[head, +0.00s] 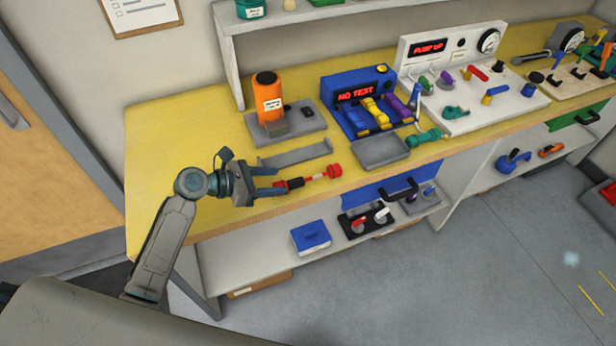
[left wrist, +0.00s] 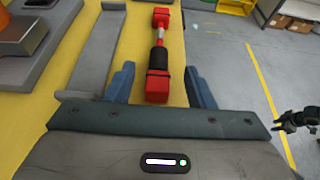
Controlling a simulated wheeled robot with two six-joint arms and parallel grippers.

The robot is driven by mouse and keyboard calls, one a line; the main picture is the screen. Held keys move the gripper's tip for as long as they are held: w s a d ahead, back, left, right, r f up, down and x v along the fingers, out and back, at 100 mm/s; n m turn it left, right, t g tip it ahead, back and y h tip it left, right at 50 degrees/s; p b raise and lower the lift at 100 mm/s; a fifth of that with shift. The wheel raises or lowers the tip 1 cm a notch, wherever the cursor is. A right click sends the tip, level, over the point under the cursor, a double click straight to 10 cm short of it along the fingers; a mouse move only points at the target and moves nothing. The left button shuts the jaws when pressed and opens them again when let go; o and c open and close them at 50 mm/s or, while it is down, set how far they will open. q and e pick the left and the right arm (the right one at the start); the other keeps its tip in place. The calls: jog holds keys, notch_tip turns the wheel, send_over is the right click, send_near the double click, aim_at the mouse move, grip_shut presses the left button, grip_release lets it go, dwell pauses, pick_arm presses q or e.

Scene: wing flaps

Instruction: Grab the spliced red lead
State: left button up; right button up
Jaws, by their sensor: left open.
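The spliced red lead (head: 322,175) lies on the yellow bench top near its front edge. It has red ends, a pale middle piece and black bands. My left gripper (head: 282,181) is open at the lead's left end. In the left wrist view the lead (left wrist: 158,58) runs away from me, and its near red end sits between the two spread fingers of my left gripper (left wrist: 160,86), with a gap on each side. A dark part at the right edge of that view looks like my right gripper (left wrist: 298,120); its jaw state is unclear.
A grey bracket-shaped holder (head: 295,156) lies just behind the lead. An orange device (head: 269,95) stands on a grey base behind it. A blue NO TEST box (head: 352,108) and a grey tray (head: 380,152) are to the right. Open floor lies beyond the front edge.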

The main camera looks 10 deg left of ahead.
aim_at(292, 181)
pick_arm(q)
jog(key=shift+x, duration=0.85)
jog(key=shift+w+d+f+p, duration=0.15)
jog(key=shift+w+d+p, duration=0.1)
jog(key=shift+d+p, duration=0.2)
jog(key=p+x, duration=0.1)
jog(key=x, duration=0.2)
jog(key=shift+w+d+f, duration=0.1)
jog(key=shift+w+f, duration=0.1)
jog(key=shift+f, duration=0.1)
jog(key=shift+w+d+f, duration=0.2)
jog(key=shift+d+f, duration=0.05)
jog(key=shift+d, duration=0.05)
pick_arm(e)
jog(key=shift+w+d+r, duration=0.1)
jog(key=shift+d+r, duration=0.15)
jog(key=shift+r, duration=0.4)
jog(key=shift+d+r, duration=0.2)
jog(key=shift+r, duration=0.4)
pick_arm(q)
jog(key=shift+s+a, duration=0.1)
jog(key=shift+c, duration=0.2)
jog(key=c, duration=1)
pick_arm(e)
jog(key=shift+a, duration=0.35)
